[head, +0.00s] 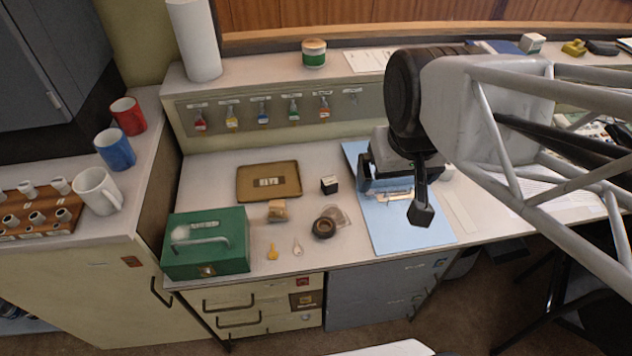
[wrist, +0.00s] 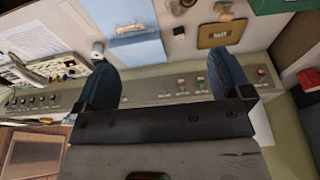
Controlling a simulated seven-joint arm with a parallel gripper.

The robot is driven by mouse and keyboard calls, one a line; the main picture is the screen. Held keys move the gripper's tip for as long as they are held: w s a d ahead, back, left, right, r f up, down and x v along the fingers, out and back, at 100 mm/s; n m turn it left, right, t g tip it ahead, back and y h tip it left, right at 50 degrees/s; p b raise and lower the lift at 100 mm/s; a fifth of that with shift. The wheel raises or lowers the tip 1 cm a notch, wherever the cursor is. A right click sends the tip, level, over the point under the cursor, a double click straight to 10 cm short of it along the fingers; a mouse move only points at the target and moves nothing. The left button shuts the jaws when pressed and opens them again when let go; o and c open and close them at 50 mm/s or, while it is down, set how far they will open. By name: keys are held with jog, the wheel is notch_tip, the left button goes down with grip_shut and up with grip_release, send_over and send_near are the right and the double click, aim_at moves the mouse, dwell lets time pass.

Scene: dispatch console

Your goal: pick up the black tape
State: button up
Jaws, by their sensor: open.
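The black tape (head: 324,228) is a dark roll lying flat on the grey desk, left of the blue mat. A paler roll (head: 338,214) lies against or just behind it. In the wrist view a dark round shape at the top edge (wrist: 177,8) looks like the tape, partly cut off. My gripper (head: 397,196) is above the blue mat, to the right of the tape and apart from it. In the wrist view its two fingers (wrist: 165,82) are wide apart with nothing between them.
A green cash box (head: 207,250) stands at left. The blue mat (head: 400,238) is under my gripper. A key-hook panel (head: 270,135) rises behind.

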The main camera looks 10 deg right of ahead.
jog(key=t+y, duration=0.1)
jog(key=t, duration=0.5)
send_over(324, 228)
jog(key=s, duration=0.3)
notch_tip(324, 228, down, 20)
jog(key=s+f+t, duration=0.1)
jog(key=f, duration=0.3)
jog(key=s+f+t, duration=0.2)
jog(key=f, duration=0.2)
jog(key=s+f+t, duration=0.1)
jog(key=f+t, duration=0.1)
jog(key=f, duration=0.3)
jog(key=shift+s+a+f+h, duration=0.1)
jog(key=shift+s+h, duration=0.1)
jog(key=shift+h, duration=0.1)
jog(key=shift+s+f+t, duration=0.3)
jog(key=shift+s+t, duration=0.15)
jog(key=shift+t, duration=0.05)
jog(key=shift+x, duration=1.3)
jog(key=shift+w, duration=0.15)
